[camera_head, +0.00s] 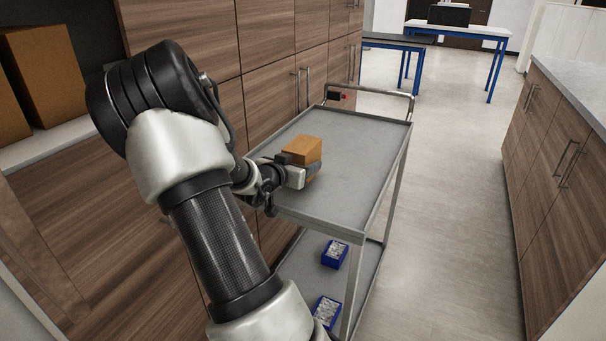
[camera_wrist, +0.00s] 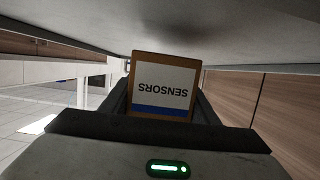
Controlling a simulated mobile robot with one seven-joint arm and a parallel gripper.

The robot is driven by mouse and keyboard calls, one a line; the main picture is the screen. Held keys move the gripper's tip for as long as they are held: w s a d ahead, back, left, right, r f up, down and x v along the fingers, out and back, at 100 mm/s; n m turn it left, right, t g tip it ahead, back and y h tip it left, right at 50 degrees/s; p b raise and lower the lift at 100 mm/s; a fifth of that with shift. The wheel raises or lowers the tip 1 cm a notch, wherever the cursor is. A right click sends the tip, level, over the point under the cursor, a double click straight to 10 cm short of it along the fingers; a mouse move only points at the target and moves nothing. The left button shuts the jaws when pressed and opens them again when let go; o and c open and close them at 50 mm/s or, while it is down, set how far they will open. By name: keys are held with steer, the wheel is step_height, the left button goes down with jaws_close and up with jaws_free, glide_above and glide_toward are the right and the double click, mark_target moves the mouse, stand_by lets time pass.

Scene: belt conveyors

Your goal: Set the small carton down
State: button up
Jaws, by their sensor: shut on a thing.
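The small carton (camera_head: 304,149) is brown and shows over the grey top of a metal cart (camera_head: 345,190). My gripper (camera_head: 303,166) is shut on it, with a finger along its near side. In the wrist view the carton (camera_wrist: 163,88) stands between the two fingers of my gripper (camera_wrist: 160,105). Its white and blue label reads SENSORS and appears upside down. The grey cart top (camera_wrist: 240,45) lies close along the upper part of that view. I cannot tell whether the carton touches the cart top.
Blue bins (camera_head: 334,254) sit on the cart's lower shelf. The cart has a rail handle (camera_head: 375,92) at its far end. Wooden cabinets (camera_head: 275,70) stand close along its left side. The cart top around the carton is clear, and open floor lies right.

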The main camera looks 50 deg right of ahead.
steer(key=shift+f+b, duration=0.3)
steer(key=shift+f, duration=1)
steer(key=shift+f, duration=0.15)
steer(key=o, duration=1.2)
